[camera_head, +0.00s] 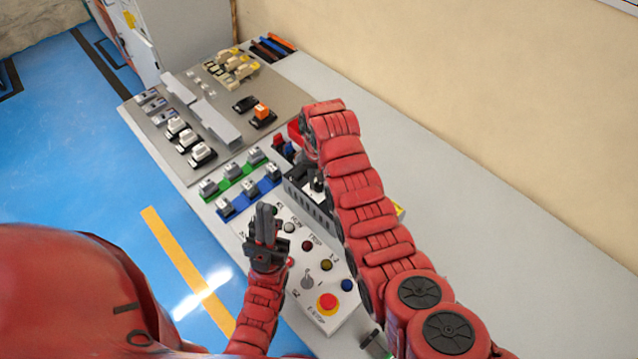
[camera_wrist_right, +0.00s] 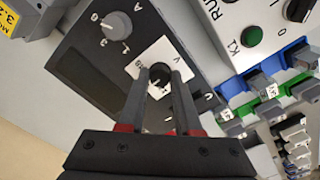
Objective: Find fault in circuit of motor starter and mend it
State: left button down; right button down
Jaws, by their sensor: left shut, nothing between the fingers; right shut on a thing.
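My right gripper (camera_wrist_right: 160,88) is shut on a small black knob (camera_wrist_right: 160,71) on a white label marked V, on a dark-faced box (camera_wrist_right: 80,60). A second, grey knob (camera_wrist_right: 118,25) with numbers around it sits beside it, untouched. In the head view my right arm covers much of this box (camera_head: 312,203). My left gripper (camera_head: 264,222) is shut and empty above the sloped control panel (camera_head: 300,262), which has RUN and TRIP lamps, a grey selector (camera_head: 307,283) and a red stop button (camera_head: 327,301). The grey mounting board (camera_head: 215,125) carries several white and black devices.
Green (camera_head: 232,176) and blue (camera_head: 250,196) terminal strips lie between board and control panel. An orange-topped block (camera_head: 262,112) stands on the board. Coloured bars (camera_head: 270,46) lie at the far end. The grey bench (camera_head: 480,225) is clear along the wall at right.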

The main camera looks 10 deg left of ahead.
aim_at(319, 185)
dwell(0.5)
jog(key=c, duration=0.6)
grip_release()
jog(key=shift+w+r+b, duration=0.1)
jog(key=shift+r+b, duration=0.2)
jog(key=shift+r, duration=0.05)
notch_tip(319, 185, up, 4)
jog(key=shift+f, duration=0.2)
notch_tip(319, 185, up, 13)
jog(key=p, duration=1.2)
